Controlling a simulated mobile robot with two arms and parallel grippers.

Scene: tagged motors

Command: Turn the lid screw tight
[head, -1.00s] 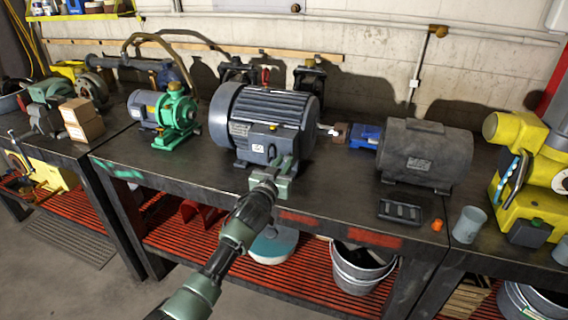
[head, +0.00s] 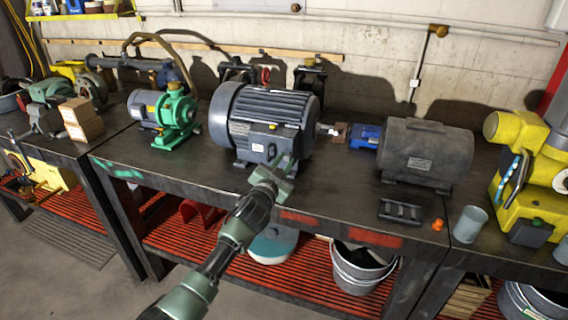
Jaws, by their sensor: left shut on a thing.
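The large dark blue-grey motor (head: 262,112) stands on the workbench, with a terminal box (head: 250,138) on its front side that bears a white label. My left gripper (head: 281,163) reaches up from the bottom of the picture to the lower right part of that box. Its fingers are shut at the box's front, closed on the lid screw. The screw itself is hidden by the fingers and too small to make out.
A green pump (head: 178,112) stands left of the motor. A blue coupling part (head: 367,135) and a dark grey motor (head: 424,153) stand to the right. A black tray (head: 400,211) and an orange cap (head: 437,224) lie near the front edge.

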